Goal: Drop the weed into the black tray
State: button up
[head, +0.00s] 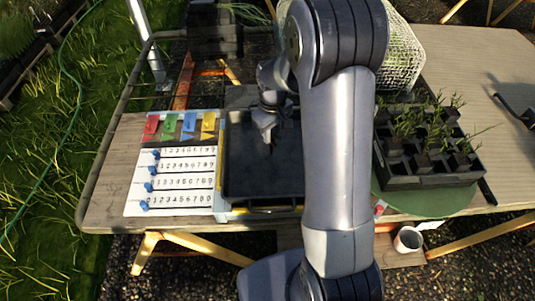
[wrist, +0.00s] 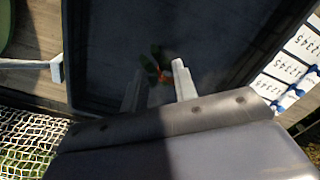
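The black tray (head: 262,170) lies on the table in the middle of the head view. Its dark floor and rim fill much of the wrist view (wrist: 100,45). My gripper (head: 265,128) hangs over the far part of the tray. In the wrist view my gripper (wrist: 158,78) has its two pale fingers apart, with a gap between them. The weed (wrist: 152,68), small and green with an orange part, shows against the tray floor just beyond the fingertips. I cannot tell whether it touches the floor. The weed is hidden in the head view.
A number board (head: 172,182) with coloured flags and blue sliders lies left of the tray. A black cell tray of seedlings (head: 430,178) stands to the right on a green disc. A white mesh basket (head: 405,55) is behind. A cup (head: 408,240) is near the front.

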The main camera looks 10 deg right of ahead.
notch_tip(320, 180, up, 11)
jog(key=shift+b, duration=0.45)
jog(key=shift+f, duration=0.15)
notch_tip(320, 180, down, 11)
jog(key=shift+r+p, duration=0.1)
jog(key=shift+p, duration=0.4)
notch_tip(320, 180, up, 4)
jog(key=p, duration=0.2)
jog(key=shift+p, duration=0.4)
jog(key=shift+r+p, duration=0.6)
jog(key=shift+r, duration=0.35)
jog(key=shift+f, duration=0.15)
